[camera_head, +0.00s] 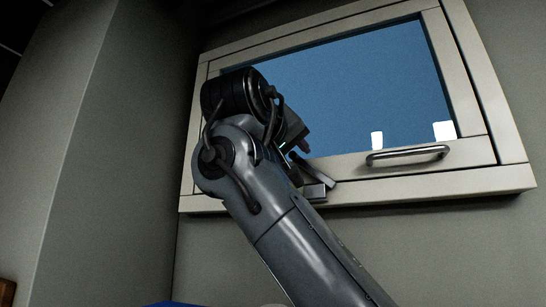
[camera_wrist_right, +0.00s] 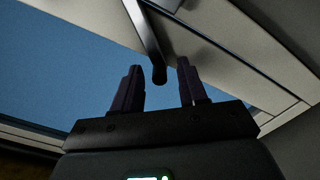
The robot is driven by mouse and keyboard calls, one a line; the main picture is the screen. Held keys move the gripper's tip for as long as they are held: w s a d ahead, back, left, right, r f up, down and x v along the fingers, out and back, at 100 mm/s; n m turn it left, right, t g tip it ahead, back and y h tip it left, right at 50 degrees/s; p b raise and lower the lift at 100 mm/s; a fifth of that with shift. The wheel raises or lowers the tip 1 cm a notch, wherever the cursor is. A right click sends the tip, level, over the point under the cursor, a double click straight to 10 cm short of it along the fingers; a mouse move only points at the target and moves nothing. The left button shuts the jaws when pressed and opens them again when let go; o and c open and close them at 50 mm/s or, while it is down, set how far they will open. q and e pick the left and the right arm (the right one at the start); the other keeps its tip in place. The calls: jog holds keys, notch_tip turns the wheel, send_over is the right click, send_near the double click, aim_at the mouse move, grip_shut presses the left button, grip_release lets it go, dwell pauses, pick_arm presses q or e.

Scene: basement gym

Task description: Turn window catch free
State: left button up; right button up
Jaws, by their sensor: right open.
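The window catch (camera_wrist_right: 149,42) is a dark, slim lever on the pale window frame. In the right wrist view its rounded end hangs in the gap between the fingers of my right gripper (camera_wrist_right: 159,84). The fingers are open, one on each side of that end, and I see a gap on both sides. In the head view my right gripper (camera_head: 303,150) is at the lower left of the window, largely hidden behind my own wrist and forearm. I cannot clearly make out the catch there. My left gripper is not in view.
The window (camera_head: 350,95) has blue glass, two white patches low in the pane and a pale frame (camera_head: 490,182). A metal bar handle (camera_head: 407,155) is on its lower rail, right of my gripper. A grey wall corner (camera_head: 110,130) stands to the left.

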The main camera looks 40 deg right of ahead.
jog(key=shift+w+d, duration=0.25)
jog(key=shift+d, duration=0.15)
grip_shut()
jog(key=shift+w+f, duration=0.15)
jog(key=shift+f, duration=0.1)
dwell(0.6)
jog(key=f+n+b, duration=0.1)
jog(key=n, duration=0.1)
jog(key=n+b, duration=0.1)
jog(key=n, duration=0.2)
jog(key=f+n+b, duration=0.1)
jog(key=n, duration=0.2)
jog(key=shift+w+a+f+b, duration=0.25)
jog(key=shift+w+f+b, duration=0.05)
jog(key=shift+w+f, duration=0.1)
